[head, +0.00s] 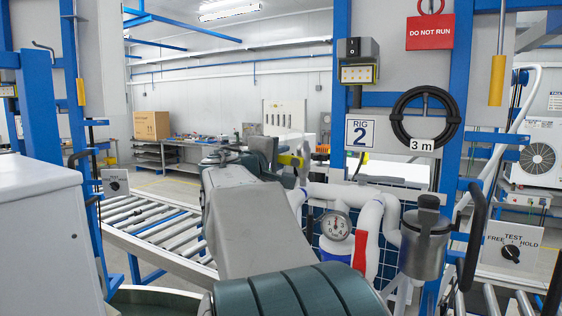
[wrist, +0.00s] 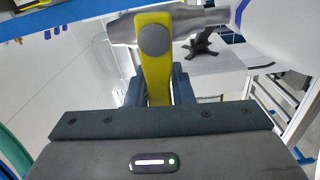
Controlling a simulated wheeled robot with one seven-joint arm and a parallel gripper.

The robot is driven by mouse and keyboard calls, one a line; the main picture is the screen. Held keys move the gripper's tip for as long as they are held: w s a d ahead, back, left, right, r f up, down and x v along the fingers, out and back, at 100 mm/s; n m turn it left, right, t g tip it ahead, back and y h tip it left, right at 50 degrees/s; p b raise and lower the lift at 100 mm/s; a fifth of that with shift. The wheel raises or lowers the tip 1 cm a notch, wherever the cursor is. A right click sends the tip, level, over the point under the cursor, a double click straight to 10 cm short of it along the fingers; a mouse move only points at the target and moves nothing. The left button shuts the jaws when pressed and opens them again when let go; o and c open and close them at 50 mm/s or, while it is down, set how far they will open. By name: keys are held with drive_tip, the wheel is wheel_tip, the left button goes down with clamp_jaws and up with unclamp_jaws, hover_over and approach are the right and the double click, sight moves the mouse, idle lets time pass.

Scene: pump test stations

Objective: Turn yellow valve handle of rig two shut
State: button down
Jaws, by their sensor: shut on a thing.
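The yellow valve handle (wrist: 155,75) runs down the middle of the wrist view from a round grey hub on the metal valve body (wrist: 205,20). The handle lies crosswise to that body and its pipe. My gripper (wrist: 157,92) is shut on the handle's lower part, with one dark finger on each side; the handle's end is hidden. In the head view a bit of the yellow handle (head: 290,160) shows behind my arm, left of the RIG 2 sign (head: 360,133). My arm hides most of the gripper there.
White pipes (head: 335,194), a gauge (head: 335,226) and a metal canister (head: 425,238) stand close right of my arm. A black hose coil (head: 425,116) and a red DO NOT RUN tag (head: 430,32) hang above. A roller conveyor (head: 155,227) lies to the left.

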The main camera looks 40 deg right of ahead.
drive_tip(key=shift+f+n+b, duration=0.3)
drive_tip(key=shift+f+n, duration=0.05)
drive_tip(key=shift+n, duration=0.25)
drive_tip(key=c, duration=1.3)
unclamp_jaws()
drive_tip(key=shift+o, duration=0.2)
drive_tip(key=b+v, duration=0.4)
drive_tip(key=v, duration=1)
drive_tip(key=shift+d+r, duration=0.1)
drive_tip(key=shift+d, duration=0.1)
